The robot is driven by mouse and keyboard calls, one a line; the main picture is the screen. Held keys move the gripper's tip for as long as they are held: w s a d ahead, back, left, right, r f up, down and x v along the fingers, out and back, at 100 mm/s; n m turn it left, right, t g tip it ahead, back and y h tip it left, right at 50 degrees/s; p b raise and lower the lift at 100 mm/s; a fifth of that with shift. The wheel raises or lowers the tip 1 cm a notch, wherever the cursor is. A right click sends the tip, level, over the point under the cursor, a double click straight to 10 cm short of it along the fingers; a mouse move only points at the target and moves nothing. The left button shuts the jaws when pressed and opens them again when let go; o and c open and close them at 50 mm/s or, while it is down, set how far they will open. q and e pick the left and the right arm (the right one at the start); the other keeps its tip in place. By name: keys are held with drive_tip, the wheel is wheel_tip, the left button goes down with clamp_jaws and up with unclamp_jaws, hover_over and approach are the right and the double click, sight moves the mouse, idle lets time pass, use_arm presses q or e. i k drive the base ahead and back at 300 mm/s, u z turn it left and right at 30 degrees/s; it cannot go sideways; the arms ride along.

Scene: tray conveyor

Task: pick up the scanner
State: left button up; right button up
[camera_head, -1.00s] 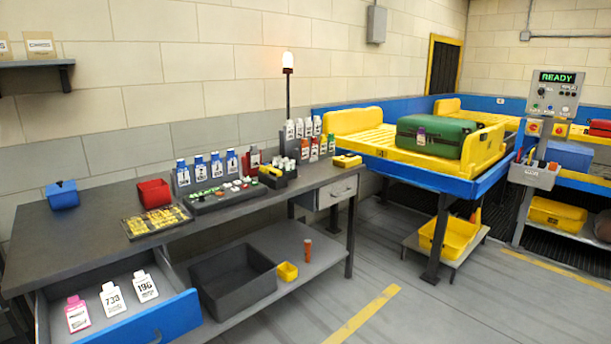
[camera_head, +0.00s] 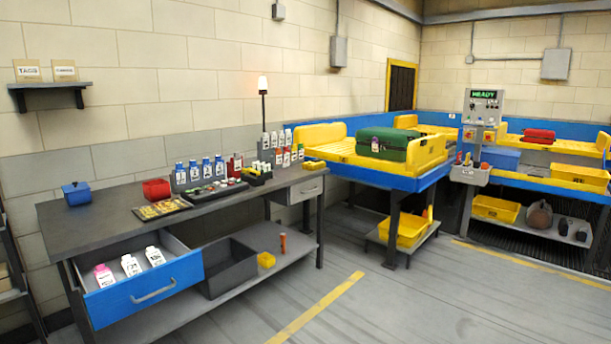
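I cannot clearly make out a scanner. A small yellow item (camera_head: 314,165) lies at the right end of the grey workbench (camera_head: 110,216), too small to identify. A grey holder (camera_head: 469,175) on the control post contains small tools with orange and blue parts, also too small to tell apart. An orange upright object (camera_head: 283,242) stands on the bench's lower shelf. Neither of my grippers is in view.
An open blue-fronted drawer (camera_head: 150,290) with several tags juts out of the bench. A green suitcase (camera_head: 388,146) lies in a yellow tray on the blue conveyor (camera_head: 400,181). The control post (camera_head: 481,107) reads READY. The floor in front is clear.

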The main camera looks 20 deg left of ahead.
sight(249, 171)
drive_tip(key=z, duration=0.15)
drive_tip(key=i, duration=1.3)
